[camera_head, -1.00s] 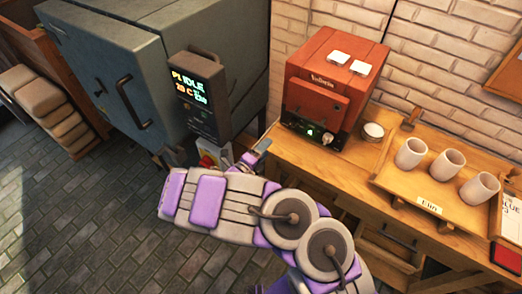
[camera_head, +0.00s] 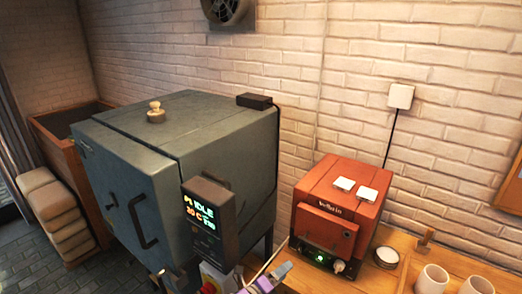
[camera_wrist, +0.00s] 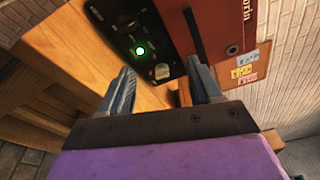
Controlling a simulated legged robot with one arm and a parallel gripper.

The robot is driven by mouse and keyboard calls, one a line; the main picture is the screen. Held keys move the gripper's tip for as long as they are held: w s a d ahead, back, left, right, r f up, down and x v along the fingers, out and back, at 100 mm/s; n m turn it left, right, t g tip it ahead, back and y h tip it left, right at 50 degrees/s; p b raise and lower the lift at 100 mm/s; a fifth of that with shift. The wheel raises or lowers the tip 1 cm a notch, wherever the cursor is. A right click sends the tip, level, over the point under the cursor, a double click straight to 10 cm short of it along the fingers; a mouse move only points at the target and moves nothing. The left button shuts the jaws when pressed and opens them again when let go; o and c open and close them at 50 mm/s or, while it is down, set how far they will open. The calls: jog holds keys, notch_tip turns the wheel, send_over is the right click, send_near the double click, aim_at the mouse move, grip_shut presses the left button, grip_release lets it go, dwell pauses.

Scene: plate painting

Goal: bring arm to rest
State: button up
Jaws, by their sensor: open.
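My gripper (camera_wrist: 162,85) shows in the wrist view with its two grey fingers apart and nothing between them. It faces the control panel of a red machine (camera_wrist: 205,25), which has a lit green light. In the head view only the end of my arm and gripper (camera_head: 268,281) show at the bottom edge, just left of the red machine (camera_head: 338,205). Most of my arm is outside the head view.
A large grey-blue kiln (camera_head: 125,190) with an "IDLE" display (camera_head: 208,222) stands left of the red machine. Two pale cups (camera_head: 432,279) and a small white bowl (camera_head: 387,256) are on the wooden bench (camera_head: 405,243). Stacked pale sacks (camera_head: 55,215) lie far left.

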jog(key=s+d+r+m+g+h, duration=0.2)
jog(key=s+d+r+m+g, duration=0.3)
jog(key=d+r+m, duration=0.35)
jog(key=s+d+r+m+g+h, duration=0.1)
jog(key=s+d+r+m+g, duration=0.55)
jog(key=d+m, duration=0.3)
jog(key=s+d+r+m+g+y, duration=0.3)
jog(key=s+m+y, duration=0.1)
jog(key=s+m, duration=0.55)
jog(key=s+a+m+y, duration=0.5)
jog(key=s+a+m, duration=0.1)
jog(key=s, duration=0.3)
jog(key=s+a+r+m+y, duration=0.1)
jog(key=s+a+m+y, duration=0.5)
jog(key=s+a+m, duration=0.1)
jog(key=s+m, duration=0.1)
jog(key=s, duration=0.1)
jog(key=shift+s+a+t+y, duration=0.2)
jog(key=shift+s+t+y, duration=0.1)
jog(key=shift+s+t, duration=0.05)
jog(key=shift+c, duration=0.5)
